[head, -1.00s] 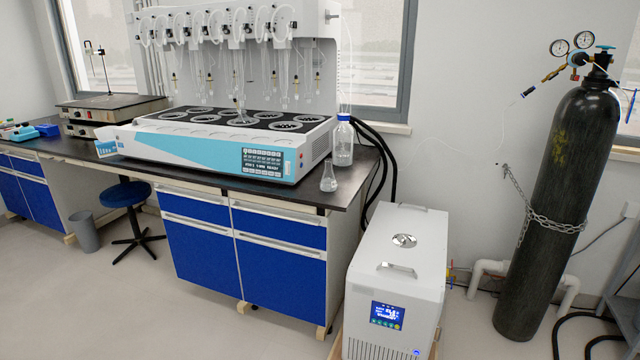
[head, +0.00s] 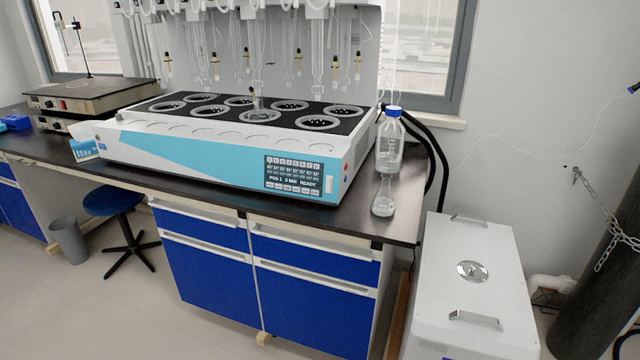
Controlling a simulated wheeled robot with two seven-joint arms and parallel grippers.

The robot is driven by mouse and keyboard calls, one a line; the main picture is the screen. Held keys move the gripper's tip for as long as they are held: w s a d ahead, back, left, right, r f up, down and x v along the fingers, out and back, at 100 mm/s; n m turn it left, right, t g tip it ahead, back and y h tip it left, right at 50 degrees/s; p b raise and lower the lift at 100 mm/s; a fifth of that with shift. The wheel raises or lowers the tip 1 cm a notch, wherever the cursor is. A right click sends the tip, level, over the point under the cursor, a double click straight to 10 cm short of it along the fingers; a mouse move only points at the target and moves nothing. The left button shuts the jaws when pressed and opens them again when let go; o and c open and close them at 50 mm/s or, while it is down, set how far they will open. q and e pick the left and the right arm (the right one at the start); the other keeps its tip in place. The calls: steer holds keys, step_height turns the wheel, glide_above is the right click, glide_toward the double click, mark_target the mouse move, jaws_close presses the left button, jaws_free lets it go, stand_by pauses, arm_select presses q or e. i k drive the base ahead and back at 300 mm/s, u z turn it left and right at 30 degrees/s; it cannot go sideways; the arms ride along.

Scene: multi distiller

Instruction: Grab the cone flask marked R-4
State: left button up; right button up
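A clear glass conical flask (head: 384,196) stands upright near the right end of the dark bench top (head: 300,212), in front of a blue-capped clear bottle (head: 390,138) that it partly overlaps in the picture. No R-4 mark is readable on it. Another small glass flask (head: 257,104) sits on one of the round heating places of the distiller (head: 200,148); its mark is not readable either. Neither of my grippers shows in the head view.
A white chiller box (head: 468,290) with top handles stands on the floor right of the bench. A dark gas cylinder (head: 600,290) with a chain is at the right edge. A blue stool (head: 112,202) and grey bin (head: 69,240) stand at left. Floor in front is clear.

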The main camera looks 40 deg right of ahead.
mark_target(383, 205)
steer(key=z, duration=0.3)
steer(key=i, duration=1.15)
steer(key=z, duration=0.65)
